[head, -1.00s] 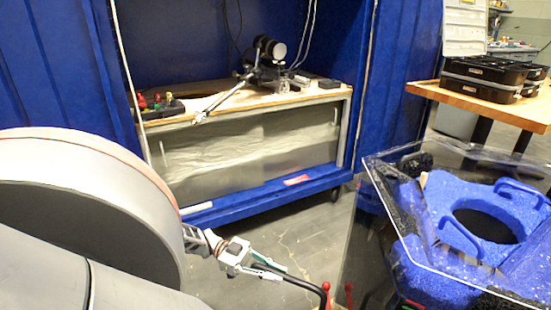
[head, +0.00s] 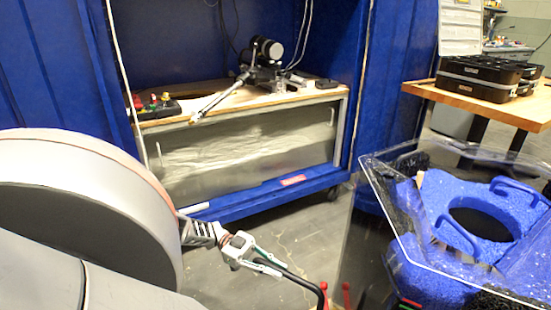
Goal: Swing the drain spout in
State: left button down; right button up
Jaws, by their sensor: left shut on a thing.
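The drain spout (head: 304,282) is a dark, thin bent pipe near the bottom middle of the head view. It runs from my left gripper down and right to beside red-tipped parts. My left gripper (head: 268,263) comes in from the left, past the big grey rounded arm link. It is shut on the free end of the spout, and its fingers hide that end. The spout's lower end runs towards the bottom edge of the picture. My right gripper is not in view.
A clear-walled tank (head: 400,240) with a blue float (head: 470,222) inside stands close at the right. Red handles (head: 346,292) stick up left of it. A blue-framed cabinet (head: 250,160) is behind. Grey floor (head: 305,230) is open between them. A wooden table (head: 490,105) stands back right.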

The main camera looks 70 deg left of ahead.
pick_arm(q)
jog(key=c, duration=2)
grip_release()
jog(key=shift+s+r, duration=0.1)
jog(key=shift+r, duration=4.9)
